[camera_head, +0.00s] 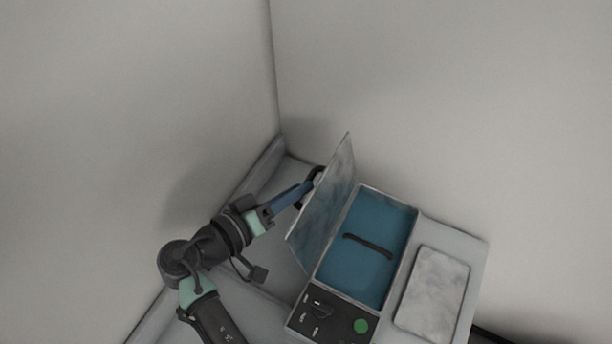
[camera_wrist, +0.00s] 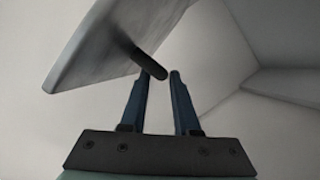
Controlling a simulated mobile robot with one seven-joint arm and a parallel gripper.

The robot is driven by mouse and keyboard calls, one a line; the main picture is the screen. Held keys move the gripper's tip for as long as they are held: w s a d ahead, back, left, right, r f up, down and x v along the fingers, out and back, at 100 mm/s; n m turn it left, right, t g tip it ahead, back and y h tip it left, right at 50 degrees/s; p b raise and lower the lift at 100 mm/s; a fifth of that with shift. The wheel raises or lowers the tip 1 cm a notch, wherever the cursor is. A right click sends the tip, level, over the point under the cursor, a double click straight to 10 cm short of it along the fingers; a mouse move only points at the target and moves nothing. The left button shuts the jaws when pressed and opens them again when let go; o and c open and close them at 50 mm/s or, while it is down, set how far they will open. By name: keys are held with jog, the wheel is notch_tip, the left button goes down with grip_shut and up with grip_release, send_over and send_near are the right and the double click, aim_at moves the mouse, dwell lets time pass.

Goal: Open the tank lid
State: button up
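The tank (camera_head: 391,306) is a pale box with a blue inside, and a dark curved bar (camera_head: 368,246) shows within it. Its grey mottled lid (camera_head: 328,205) stands steeply raised along the tank's left side, leaving the inside uncovered. The lid also shows at upper left in the wrist view (camera_wrist: 105,45). A black handle (camera_wrist: 150,64) sticks out from its outer face. My gripper (camera_head: 308,186) is on the outer side of the lid, at the handle. Its blue fingers (camera_wrist: 164,73) are apart, with the handle's end at the tips and a thin gap beside the right finger.
A dark control panel with a knob (camera_head: 320,310) and a green button (camera_head: 361,326) is at the tank's front. A pale mottled slab (camera_head: 434,293) lies to the right. Walls meet in a corner close behind the lid and my arm.

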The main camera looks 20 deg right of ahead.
jog(key=shift+p+x, duration=0.3)
jog(key=shift+x, duration=1.3)
jog(key=shift+c, duration=0.2)
grip_shut()
